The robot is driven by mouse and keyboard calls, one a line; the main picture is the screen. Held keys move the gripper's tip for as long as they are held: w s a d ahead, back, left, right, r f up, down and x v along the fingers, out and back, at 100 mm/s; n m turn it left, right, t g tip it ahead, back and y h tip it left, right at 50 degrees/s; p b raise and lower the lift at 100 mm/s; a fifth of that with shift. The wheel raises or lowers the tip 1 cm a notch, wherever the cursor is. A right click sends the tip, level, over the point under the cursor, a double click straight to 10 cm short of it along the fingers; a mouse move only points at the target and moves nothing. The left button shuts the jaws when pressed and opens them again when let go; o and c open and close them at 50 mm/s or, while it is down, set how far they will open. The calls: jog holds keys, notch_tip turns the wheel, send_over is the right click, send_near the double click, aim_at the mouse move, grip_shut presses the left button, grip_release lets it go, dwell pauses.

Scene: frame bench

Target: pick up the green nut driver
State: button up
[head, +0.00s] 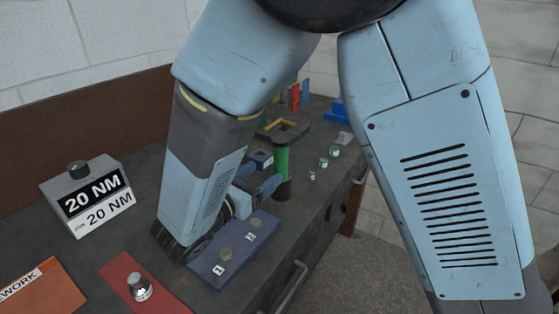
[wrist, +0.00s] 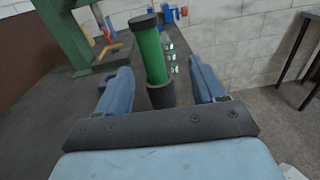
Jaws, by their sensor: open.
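The green nut driver (head: 282,160) stands upright on the dark bench, a green cylinder with a black top and a dark lower part. In the wrist view the green nut driver (wrist: 152,55) rises between the two blue fingers of my gripper (wrist: 161,82), with a gap on each side. My gripper (head: 266,176) is open and low over the bench in the head view. I cannot tell how deep the driver sits between the fingers.
A grey 20 NM block (head: 95,194), a red strip (head: 124,277) and an orange card (head: 40,288) are left. Several small green-topped pieces (head: 323,162) stand right of the driver, near the bench edge. A green frame (wrist: 78,35) rises at left.

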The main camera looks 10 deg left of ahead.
aim_at(278, 158)
jog(key=shift+n+t+y, duration=0.3)
jog(key=shift+n+y, duration=0.1)
jog(key=x, duration=0.7)
jog(key=shift+w+a+f, duration=0.15)
jog(key=shift+w+a, duration=0.15)
jog(key=shift+w, duration=0.1)
jog(key=shift+x, duration=2.65)
jog(key=shift+a, duration=0.2)
jog(key=shift+c, duration=0.5)
jog(key=shift+w, duration=0.1)
grip_shut()
